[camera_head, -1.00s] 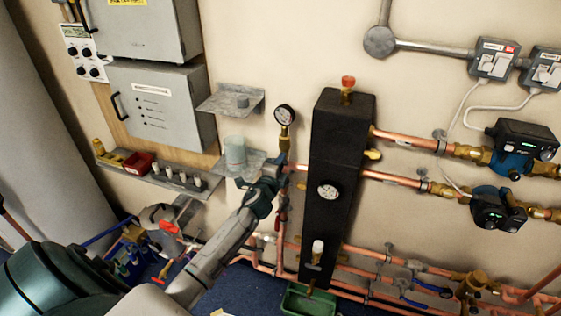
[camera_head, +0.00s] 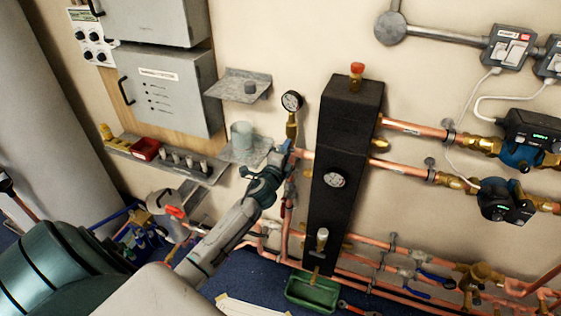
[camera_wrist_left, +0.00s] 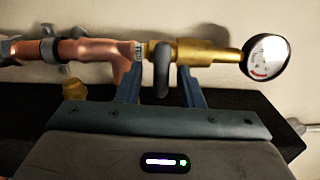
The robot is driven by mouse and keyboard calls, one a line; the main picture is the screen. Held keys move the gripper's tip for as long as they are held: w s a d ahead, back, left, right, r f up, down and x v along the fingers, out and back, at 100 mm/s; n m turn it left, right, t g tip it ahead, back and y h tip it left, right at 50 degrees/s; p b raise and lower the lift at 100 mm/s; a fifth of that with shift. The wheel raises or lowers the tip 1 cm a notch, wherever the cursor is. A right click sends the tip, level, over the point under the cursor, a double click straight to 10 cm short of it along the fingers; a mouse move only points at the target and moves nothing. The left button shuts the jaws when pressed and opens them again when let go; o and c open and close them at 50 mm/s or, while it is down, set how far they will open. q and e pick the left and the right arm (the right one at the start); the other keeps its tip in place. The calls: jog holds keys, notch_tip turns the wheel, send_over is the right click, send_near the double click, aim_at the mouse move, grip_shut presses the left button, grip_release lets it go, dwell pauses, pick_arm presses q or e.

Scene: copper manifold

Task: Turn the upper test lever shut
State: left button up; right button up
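My left gripper (camera_head: 284,152) is at the vertical pipe below the upper round gauge (camera_head: 292,101), left of the black insulated column. In the left wrist view its two blue fingers (camera_wrist_left: 159,88) stand apart, with a dark lever (camera_wrist_left: 162,68) between them. The lever crosses the brass fitting (camera_wrist_left: 208,53) where it joins the copper pipe (camera_wrist_left: 95,50); the gauge (camera_wrist_left: 267,56) is at the right end. Gaps show between lever and fingers; I cannot tell if either touches. The gripper hides the lever in the head view. My right gripper is not in view.
The black column (camera_head: 349,130) stands close right of my left gripper. A grey shelf (camera_head: 238,85) and a lower shelf with a clear cup (camera_head: 242,136) are close left. Copper pipes (camera_head: 410,174) run right to pumps. A green tray (camera_head: 312,291) is below.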

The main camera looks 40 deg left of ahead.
pick_arm(q)
jog(key=b+v, duration=0.2)
jog(key=v, duration=0.7)
jog(key=shift+s, duration=0.3)
